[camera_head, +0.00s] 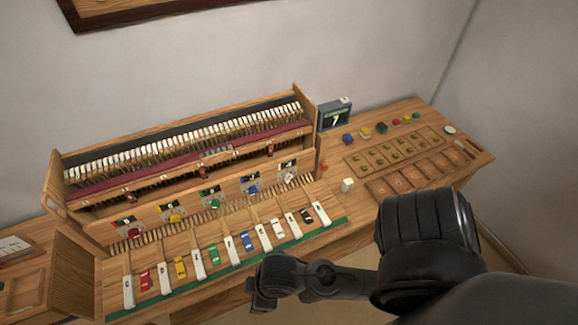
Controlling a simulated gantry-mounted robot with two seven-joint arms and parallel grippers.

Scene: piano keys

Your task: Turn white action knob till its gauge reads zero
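The white knob (290,178) is at the right end of a row of colored knobs on the wooden front rail of the piano action. Its small dark gauge (288,165) is just above it; its reading is too small to tell. My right gripper (262,296) is in front of the keys, near the green strip, well short of the white knob and apart from it. Its fingers are dark and small, and I cannot tell whether they are open or shut. My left gripper is out of view.
Red (133,233), yellow (175,218), green (214,203) and blue (253,190) knobs line the rail. A display (334,115) stands behind; a white block (347,185) and wooden trays (395,150) are right.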

